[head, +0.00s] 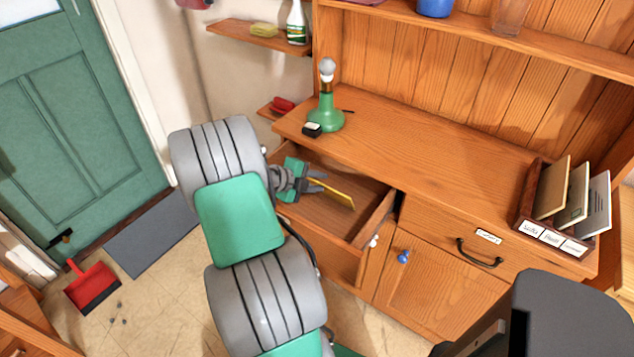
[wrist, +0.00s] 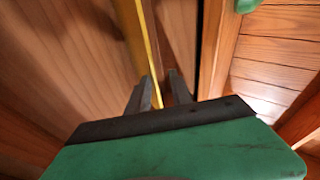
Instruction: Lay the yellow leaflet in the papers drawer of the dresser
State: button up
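The yellow leaflet (head: 334,193) shows edge-on as a thin strip at my gripper (head: 316,181), over the open left drawer (head: 333,210) of the wooden dresser (head: 398,145). In the wrist view the leaflet (wrist: 150,45) runs up from between the two dark fingers (wrist: 159,92), which look closed on it. The leaflet is inside or just above the drawer opening; I cannot tell whether it touches the drawer floor. The drawer's label is not visible. A second drawer (head: 430,228), with a dark handle and a small label, is shut at the right.
A labelled wooden rack (head: 524,205) with several papers stands at the right. A red dustpan (head: 92,285) lies on the floor at the left.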

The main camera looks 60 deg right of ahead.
jog(key=shift+r, duration=0.1)
jog(key=v, duration=1.3)
jog(key=w+a+n+t+y, duration=0.2)
jog(key=w+a+n+t, duration=0.15)
jog(key=a+n, duration=0.45)
jog(key=w+a+n+t+y, duration=0.2)
jog(key=w+a+n, duration=0.3)
jog(key=a+n, duration=0.35)
jog(key=s+a+r+n+t+y, duration=0.1)
jog(key=s+a+n+y, duration=0.1)
jog(key=a+n, duration=0.9)
jog(key=s+a+r+n+t+y, duration=0.1)
jog(key=s+a+n+y, duration=0.1)
jog(key=a+n, duration=0.9)
jog(key=shift+s+a+y, duration=0.25)
jog(key=shift+s+y, duration=0.1)
jog(key=shift+y, duration=0.55)
